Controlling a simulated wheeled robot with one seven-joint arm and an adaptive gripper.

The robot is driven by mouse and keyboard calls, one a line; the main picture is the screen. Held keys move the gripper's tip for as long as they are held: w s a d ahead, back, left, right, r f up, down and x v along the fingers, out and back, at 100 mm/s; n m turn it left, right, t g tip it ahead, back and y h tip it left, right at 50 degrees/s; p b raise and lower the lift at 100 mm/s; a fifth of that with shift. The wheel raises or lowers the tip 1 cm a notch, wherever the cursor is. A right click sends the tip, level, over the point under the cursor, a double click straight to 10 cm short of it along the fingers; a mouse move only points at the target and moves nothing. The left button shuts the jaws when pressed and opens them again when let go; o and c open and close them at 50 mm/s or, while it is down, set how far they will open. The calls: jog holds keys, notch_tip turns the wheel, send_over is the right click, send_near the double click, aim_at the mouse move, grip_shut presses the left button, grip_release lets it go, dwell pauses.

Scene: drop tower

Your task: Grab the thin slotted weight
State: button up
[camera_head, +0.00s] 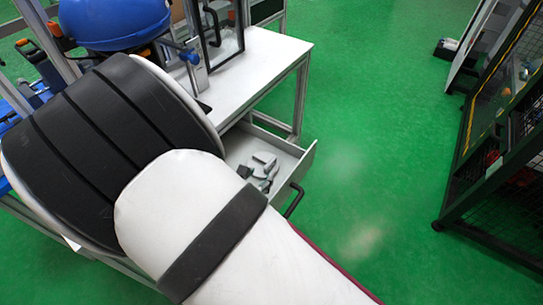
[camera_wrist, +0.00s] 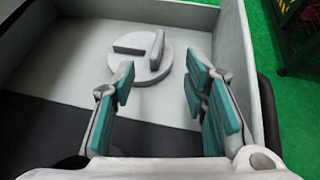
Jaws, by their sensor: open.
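In the wrist view, a round light-grey disc (camera_wrist: 148,72) lies flat on the drawer floor. It looks like the slotted weight. A short flat grey bar and a taller narrow grey piece (camera_wrist: 157,47) show on top of it; I cannot tell whether they belong to it. My gripper (camera_wrist: 160,82) is open, its teal-padded fingers apart and nothing between them. The disc is ahead of the fingertips, in line with the gap, and the left fingertip overlaps its near edge in the picture. In the head view my arm hides most of the gripper.
The open drawer (camera_head: 305,160) has raised walls and a dark handle at its front. A white table (camera_head: 262,65) stands above it, with a blue helmet (camera_head: 115,22) and a frame. The green floor to the right is clear up to a dark mesh rack (camera_head: 505,130).

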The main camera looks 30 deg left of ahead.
aim_at(271, 163)
jog(key=b+x, duration=0.2)
jog(key=x, duration=0.7)
jog(key=shift+w+a, duration=0.15)
jog(key=shift+r, duration=0.1)
grip_shut()
jog(key=shift+r, duration=0.1)
